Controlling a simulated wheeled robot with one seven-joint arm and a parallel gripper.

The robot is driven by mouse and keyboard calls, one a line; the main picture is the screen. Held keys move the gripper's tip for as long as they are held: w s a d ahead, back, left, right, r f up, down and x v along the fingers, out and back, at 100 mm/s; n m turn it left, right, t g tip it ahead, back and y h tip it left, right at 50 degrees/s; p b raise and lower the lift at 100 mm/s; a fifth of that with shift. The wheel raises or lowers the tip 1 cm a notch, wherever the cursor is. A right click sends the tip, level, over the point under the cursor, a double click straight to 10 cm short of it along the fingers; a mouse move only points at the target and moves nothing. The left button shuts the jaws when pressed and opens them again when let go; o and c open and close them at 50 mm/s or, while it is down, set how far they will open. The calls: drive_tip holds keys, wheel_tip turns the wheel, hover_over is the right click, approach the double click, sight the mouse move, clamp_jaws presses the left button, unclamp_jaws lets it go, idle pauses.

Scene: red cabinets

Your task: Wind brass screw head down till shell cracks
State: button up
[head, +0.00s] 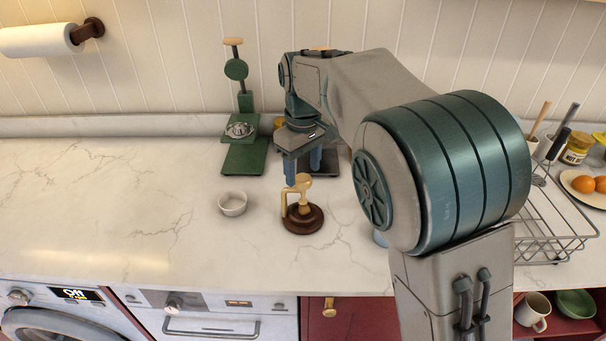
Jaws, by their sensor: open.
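A small screw nutcracker (302,217) stands upright on the white marble counter, with a round dark brown base and a pale cream-gold frame. Its brass screw head (303,182) is at the top. My gripper (303,168) points down just above and slightly behind the screw head in the picture, with its two blue fingers apart and nothing seen between them. I cannot tell whether a finger touches the head. No nut or shell can be made out in the nutcracker at this size.
A small white bowl (232,204) is left of the nutcracker. A green press-like stand (243,157) is behind it. The left counter is clear.

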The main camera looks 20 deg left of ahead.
drive_tip(key=shift+f, duration=1.1)
drive_tip(key=c, duration=1)
drive_tip(key=shift+m, duration=0.3)
